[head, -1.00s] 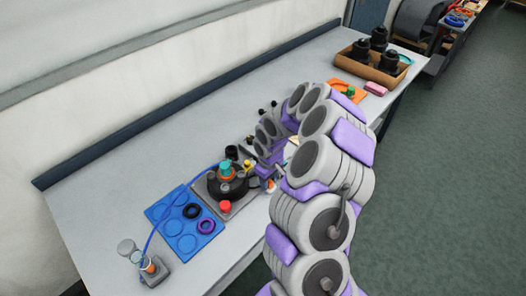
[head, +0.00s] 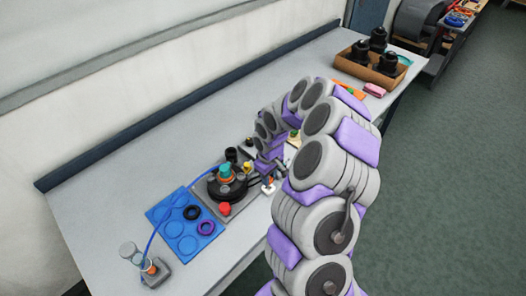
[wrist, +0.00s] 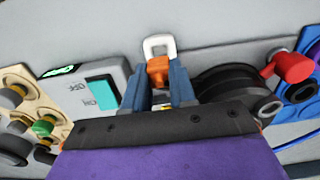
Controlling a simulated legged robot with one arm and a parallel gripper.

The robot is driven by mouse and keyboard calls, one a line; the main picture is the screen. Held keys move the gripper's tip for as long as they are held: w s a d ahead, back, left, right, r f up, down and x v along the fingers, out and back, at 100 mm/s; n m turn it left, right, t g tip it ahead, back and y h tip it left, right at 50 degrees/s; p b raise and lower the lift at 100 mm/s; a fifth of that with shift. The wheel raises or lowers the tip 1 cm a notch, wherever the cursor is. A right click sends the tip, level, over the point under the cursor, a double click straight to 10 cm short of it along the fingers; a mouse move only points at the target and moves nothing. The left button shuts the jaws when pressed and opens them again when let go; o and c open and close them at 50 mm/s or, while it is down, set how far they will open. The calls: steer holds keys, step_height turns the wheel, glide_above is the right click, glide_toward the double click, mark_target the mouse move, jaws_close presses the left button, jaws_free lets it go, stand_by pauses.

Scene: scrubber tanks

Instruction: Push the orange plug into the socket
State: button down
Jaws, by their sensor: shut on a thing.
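My gripper (wrist: 160,88) is shut on the orange plug (wrist: 158,71) in the wrist view, with the plug showing between the blue-grey fingertips. A white square loop (wrist: 158,47) stands directly beyond the plug and appears to touch it; I cannot tell whether it is the socket or part of the plug. In the head view, the white piece (head: 268,189) shows low at the right side of the black scrubber tank (head: 226,187). My arm hides much of the area around the gripper there. How deep the plug sits cannot be seen.
A grey switch box (wrist: 95,90) stands left of the gripper and a red knob (wrist: 291,66) right, beyond black round parts. A blue mat (head: 183,228) with rings lies left of the tank. A cardboard box (head: 370,68) stands at the far end. The table's back strip is clear.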

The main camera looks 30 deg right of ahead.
steer(key=shift+r+p, duration=1.2)
steer(key=shift+r, duration=2)
steer(key=w+d, duration=0.1)
steer(key=w, duration=0.3)
steer(key=w+d, duration=0.2)
steer(key=w, duration=0.2)
steer(key=w+d, duration=0.1)
steer(key=w, duration=0.4)
steer(key=shift+d+f+p, duration=0.25)
steer(key=shift+d+p, duration=0.05)
steer(key=shift+d, duration=0.1)
steer(key=shift+w+r, duration=0.2)
steer(key=shift+w, duration=0.4)
steer(key=shift+d, duration=0.1)
